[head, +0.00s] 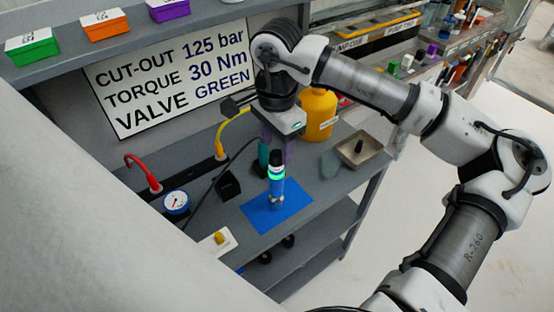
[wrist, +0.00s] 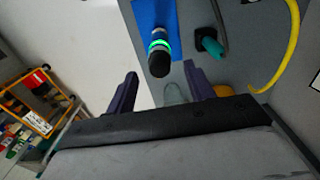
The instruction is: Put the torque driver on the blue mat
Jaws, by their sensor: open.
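The torque driver (head: 277,188), blue with a black top and a glowing green ring, stands upright on the blue mat (head: 259,217). In the wrist view the driver (wrist: 159,48) is seen nearly end-on, with the mat (wrist: 145,12) beneath it.
A teal-handled tool (wrist: 211,44) is close to the driver. A yellow bottle (head: 316,112) and a shallow tray (head: 358,150) stand behind right. A gauge (head: 176,202), black block (head: 229,185) and red hose (head: 143,170) are at left.

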